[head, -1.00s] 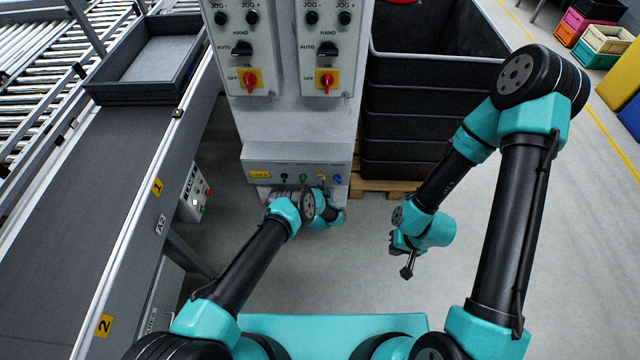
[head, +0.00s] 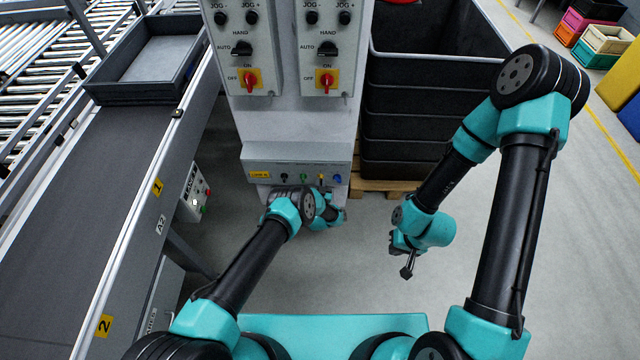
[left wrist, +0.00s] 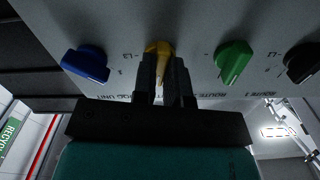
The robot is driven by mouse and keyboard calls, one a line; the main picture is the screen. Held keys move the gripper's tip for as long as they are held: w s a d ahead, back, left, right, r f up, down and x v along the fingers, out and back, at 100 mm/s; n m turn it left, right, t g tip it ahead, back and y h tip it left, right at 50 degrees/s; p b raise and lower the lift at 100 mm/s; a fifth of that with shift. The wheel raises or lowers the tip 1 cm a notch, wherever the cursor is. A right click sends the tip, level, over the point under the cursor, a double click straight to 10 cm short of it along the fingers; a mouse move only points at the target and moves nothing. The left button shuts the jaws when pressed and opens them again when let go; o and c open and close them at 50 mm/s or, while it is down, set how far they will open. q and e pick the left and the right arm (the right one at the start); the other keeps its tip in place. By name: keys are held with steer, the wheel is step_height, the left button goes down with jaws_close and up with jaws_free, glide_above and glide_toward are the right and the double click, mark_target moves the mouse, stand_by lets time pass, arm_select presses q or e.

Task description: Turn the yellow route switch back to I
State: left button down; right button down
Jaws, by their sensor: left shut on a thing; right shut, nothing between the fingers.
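The yellow route switch (head: 320,176) is on the front of a low grey panel (head: 262,153) at the foot of the cabinet in the head view. It also shows in the left wrist view (left wrist: 159,48). My left gripper (left wrist: 163,75) is shut on the yellow knob, with a finger on each side of it. In the head view my left gripper (head: 319,188) is just below the panel, its fingertips mostly hidden. The knob's printed marks are partly covered, so I cannot read its position. My right gripper (head: 407,270) is shut and empty, above bare floor to the right.
In the left wrist view a blue knob (left wrist: 86,63) is left of the yellow one, a green knob (left wrist: 233,61) right, then a black knob (left wrist: 302,62). A conveyor (head: 90,200) runs along the left.

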arm_select(q)
steer(key=shift+n, duration=1.2)
steer(key=c, duration=1.2)
jaws_free()
steer(key=shift+o, duration=0.2)
steer(key=shift+s, duration=0.15)
steer(key=s, duration=1.7)
steer(key=shift+a, duration=0.25)
